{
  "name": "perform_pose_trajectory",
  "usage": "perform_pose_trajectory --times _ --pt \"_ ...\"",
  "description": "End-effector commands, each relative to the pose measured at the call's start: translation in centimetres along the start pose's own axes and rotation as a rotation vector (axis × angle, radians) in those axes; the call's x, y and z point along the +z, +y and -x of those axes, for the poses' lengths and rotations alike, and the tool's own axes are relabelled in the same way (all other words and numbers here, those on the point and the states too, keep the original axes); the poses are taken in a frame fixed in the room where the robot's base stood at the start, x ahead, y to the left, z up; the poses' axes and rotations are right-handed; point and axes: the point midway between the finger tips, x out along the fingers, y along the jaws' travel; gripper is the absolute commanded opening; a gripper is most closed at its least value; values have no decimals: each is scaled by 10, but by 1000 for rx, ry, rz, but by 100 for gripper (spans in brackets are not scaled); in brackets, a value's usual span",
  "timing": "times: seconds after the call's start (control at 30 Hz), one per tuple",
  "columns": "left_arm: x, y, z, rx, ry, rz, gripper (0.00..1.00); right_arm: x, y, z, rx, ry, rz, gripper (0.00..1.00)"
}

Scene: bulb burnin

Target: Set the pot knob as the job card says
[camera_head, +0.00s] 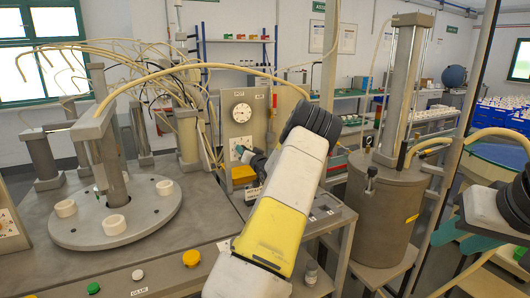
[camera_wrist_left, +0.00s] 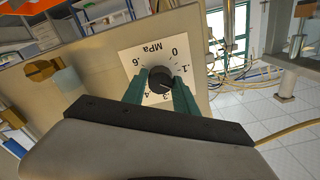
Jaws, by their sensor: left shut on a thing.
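The pot knob (camera_wrist_left: 160,79) is a black round knob on a white dial plate (camera_wrist_left: 131,58) marked in MPa, seen upside down in the left wrist view. Numbers from 0 to .6 ring it; its pointer is too dark to read. My left gripper (camera_wrist_left: 160,90) has its teal fingers on either side of the knob, shut on it. In the head view the knob's panel (camera_head: 237,128) carries a round gauge (camera_head: 242,112) above, and my left arm partly covers the lower panel. My right gripper (camera_head: 470,238) is at the right edge, away from the panel; its finger gap is unclear.
A large grey pot (camera_head: 385,205) with a column stands right of the panel. A round plate (camera_head: 115,215) with white rings sits on the left machine. Green, white and yellow buttons (camera_head: 191,258) line its front. A small bottle (camera_head: 311,274) stands near my left arm.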

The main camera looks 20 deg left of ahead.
Motion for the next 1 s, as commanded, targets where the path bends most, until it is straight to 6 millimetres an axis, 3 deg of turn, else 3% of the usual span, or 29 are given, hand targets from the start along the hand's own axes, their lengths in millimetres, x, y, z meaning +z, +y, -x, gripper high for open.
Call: perform_pose_trajectory --times 0.73,0.77,0.8,0.87,1.0 --pt "1 1 0 2 -3 -102 0 0 0 0 0 0 0 36" --pt "1 1 0 2 -3 -102 36 0 0 0 0 0 0 36" --pt "1 1 0 2 -2 -102 44 0 0 0 0 0 0 36" --pt "1 1 0 2 -2 -102 56 0 0 0 0 0 0 36" --pt "1 1 0 1 -1 -102 56 0 0 0 0 0 0 36"
